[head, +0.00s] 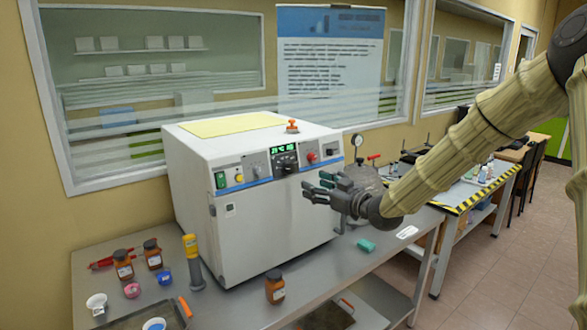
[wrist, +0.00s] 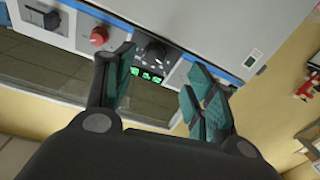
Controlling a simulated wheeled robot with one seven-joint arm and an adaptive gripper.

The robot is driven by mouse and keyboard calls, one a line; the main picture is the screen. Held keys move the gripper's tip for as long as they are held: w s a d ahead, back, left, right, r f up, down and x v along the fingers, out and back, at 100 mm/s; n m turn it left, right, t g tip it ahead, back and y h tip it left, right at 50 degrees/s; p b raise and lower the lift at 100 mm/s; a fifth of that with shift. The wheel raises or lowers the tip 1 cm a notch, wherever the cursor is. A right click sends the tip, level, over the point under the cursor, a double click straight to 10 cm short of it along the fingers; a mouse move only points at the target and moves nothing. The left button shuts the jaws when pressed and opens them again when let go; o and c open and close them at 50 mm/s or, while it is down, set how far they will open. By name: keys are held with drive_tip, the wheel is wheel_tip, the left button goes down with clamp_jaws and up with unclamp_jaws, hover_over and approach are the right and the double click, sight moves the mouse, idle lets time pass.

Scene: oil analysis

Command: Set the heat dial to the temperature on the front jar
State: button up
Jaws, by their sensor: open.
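The heat dial (head: 287,168) is a dark knob on the front panel of a white oven (head: 265,225), just below a green lit display (head: 284,149). In the wrist view the dial (wrist: 155,52) shows between my fingers, with the display (wrist: 147,76) next to it. My gripper (head: 318,187) is open and empty in front of the panel, just right of the dial and apart from it. The front jar (head: 275,287) is a brown bottle with a dark lid and white label at the table's front edge. Its label is too small to read.
The panel also has a red knob (head: 312,158), a green switch (head: 220,180) and a yellow button (head: 239,178). Two more brown jars (head: 123,265), a yellow-topped cylinder (head: 193,262) and small cups stand left on the metal table (head: 235,305). A pressure gauge (head: 357,140) stands right.

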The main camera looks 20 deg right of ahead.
sight(291, 170)
drive_tip(key=p+x, duration=0.1)
drive_tip(key=x, duration=0.2)
drive_tip(key=r+p+x, duration=0.1)
drive_tip(key=x, duration=0.3)
drive_tip(key=p+x, duration=0.1)
drive_tip(key=x, duration=0.2)
drive_tip(key=shift+w+r+p, duration=0.2)
drive_tip(key=shift+w+p, duration=0.15)
drive_tip(key=shift+w, duration=0.1)
drive_tip(key=c, duration=1)
